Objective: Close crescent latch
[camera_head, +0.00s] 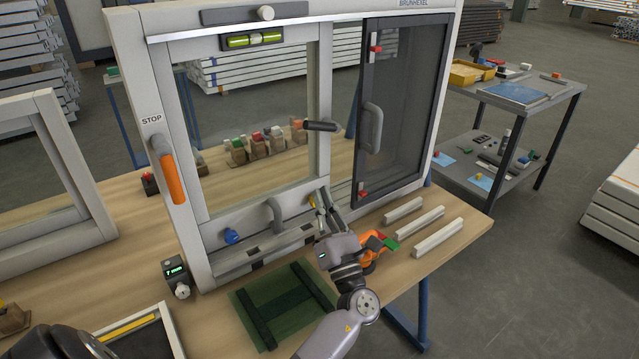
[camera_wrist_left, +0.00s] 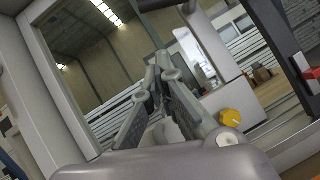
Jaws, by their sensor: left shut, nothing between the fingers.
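A dark lever (camera_head: 320,126), which looks like the crescent latch, sits on the upright between the left pane and the dark right panel. It lies nearly level. My left gripper (camera_head: 326,203) is at the lower part of the frame, below the lever and apart from it. Its fingers (camera_wrist_left: 162,62) are together, with nothing between them, and point up in the left wrist view. A dark bar (camera_wrist_left: 158,4) at the top edge of that view may be the same lever; most of it is cut off. My right gripper is not in view.
The panel's grey handle (camera_head: 372,128) and red catches stand right of the lever. A grey pull handle (camera_head: 276,214) and blue knob (camera_head: 231,236) are on the lower rail. An orange handle (camera_head: 172,180) is at left. White bars (camera_head: 438,238) lie on the table.

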